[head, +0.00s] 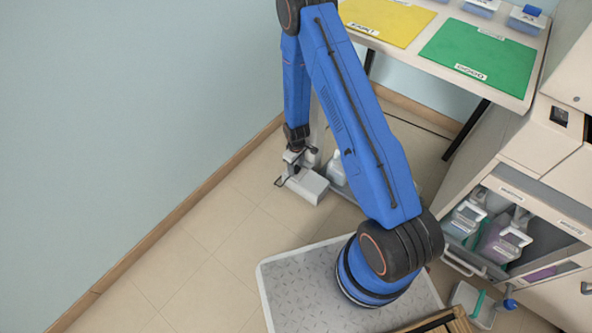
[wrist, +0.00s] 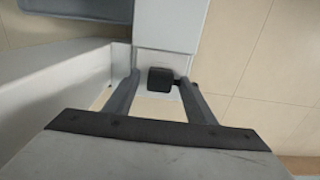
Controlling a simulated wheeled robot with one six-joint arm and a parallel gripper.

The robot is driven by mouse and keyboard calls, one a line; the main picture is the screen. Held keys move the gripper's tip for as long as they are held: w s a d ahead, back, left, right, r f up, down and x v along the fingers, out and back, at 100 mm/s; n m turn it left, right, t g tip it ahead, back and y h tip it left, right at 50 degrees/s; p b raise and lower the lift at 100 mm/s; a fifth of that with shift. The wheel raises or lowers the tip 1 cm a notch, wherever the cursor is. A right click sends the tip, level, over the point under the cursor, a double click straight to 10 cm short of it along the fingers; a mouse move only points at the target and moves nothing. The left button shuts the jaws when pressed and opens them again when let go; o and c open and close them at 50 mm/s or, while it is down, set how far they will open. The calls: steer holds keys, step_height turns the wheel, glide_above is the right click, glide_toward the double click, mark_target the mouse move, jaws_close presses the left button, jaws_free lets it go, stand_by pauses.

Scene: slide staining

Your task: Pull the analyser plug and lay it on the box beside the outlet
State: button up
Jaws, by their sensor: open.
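A black plug (wrist: 160,78) shows in the wrist view between the fingertips of my gripper (wrist: 160,83), against a pale surface. The fingers are apart, with a gap visible on each side of the plug. I cannot tell whether the plug sits in the outlet or lies loose. In the head view my gripper (head: 289,172) is low near the floor, at the left end of a white box (head: 308,186). The plug cannot be made out there, and the outlet cannot be told apart for certain.
A pale upright panel (wrist: 55,85) runs close along the left of my gripper in the wrist view. A white bottle (head: 335,168) stands behind the box. A table with yellow (head: 388,18) and green (head: 478,52) mats stands at the back.

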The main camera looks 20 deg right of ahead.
mark_target(296, 168)
jaws_close()
steer(key=shift+r, duration=2.85)
steer(key=shift+r, duration=0.15)
